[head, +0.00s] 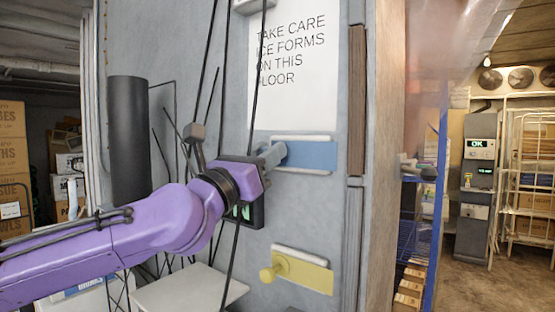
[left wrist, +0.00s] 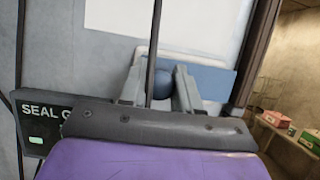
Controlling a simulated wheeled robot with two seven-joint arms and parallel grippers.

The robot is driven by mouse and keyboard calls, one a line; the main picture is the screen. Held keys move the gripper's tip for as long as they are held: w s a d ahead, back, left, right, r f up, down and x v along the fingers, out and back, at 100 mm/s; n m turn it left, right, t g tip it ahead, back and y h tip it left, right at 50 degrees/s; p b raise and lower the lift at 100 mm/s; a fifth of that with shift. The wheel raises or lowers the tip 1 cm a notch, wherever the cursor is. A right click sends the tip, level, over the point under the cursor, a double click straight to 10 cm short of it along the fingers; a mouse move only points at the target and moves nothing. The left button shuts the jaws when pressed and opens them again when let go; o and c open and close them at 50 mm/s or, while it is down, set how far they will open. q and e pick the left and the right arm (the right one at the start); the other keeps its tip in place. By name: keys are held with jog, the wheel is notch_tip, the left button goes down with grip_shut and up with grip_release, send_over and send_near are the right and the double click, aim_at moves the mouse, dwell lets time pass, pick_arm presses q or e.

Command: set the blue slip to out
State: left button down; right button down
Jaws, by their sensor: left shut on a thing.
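The blue slip (head: 315,155) is a flat blue plate in a pale holder on the grey wall panel, below the warning sign. In the left wrist view, the blue slip (left wrist: 212,80) runs to the right behind the fingers. Its round dark blue knob (left wrist: 161,86) sits between the two grey fingers. My left gripper (head: 273,154) reaches in from the left and is shut on the blue slip by this knob. The fingers also show in the left wrist view (left wrist: 160,92). The gripper hides the slip's left end in the head view. My right gripper is not in view.
A yellow slip (head: 305,274) with a yellow knob sits lower on the panel. A dark display box (head: 257,212) is behind my left wrist. Thin dark rods or cables cross in front of the panel. An open doorway with a cabinet (head: 478,150) and wire racks is at right.

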pick_arm(q)
jog(key=shift+a+r, duration=0.1)
jog(key=shift+r, duration=0.1)
jog(key=c, duration=0.9)
grip_release()
jog(key=shift+w+a, duration=0.1)
jog(key=shift+o, duration=0.3)
jog(key=shift+w+f, duration=0.1)
jog(key=shift+w, duration=0.05)
jog(key=shift+f, duration=0.15)
jog(key=b+v, duration=0.4)
jog(key=v, duration=0.6)
jog(key=shift+s+b, duration=0.2)
jog(key=shift+b, duration=0.2)
jog(key=shift+a, duration=0.1)
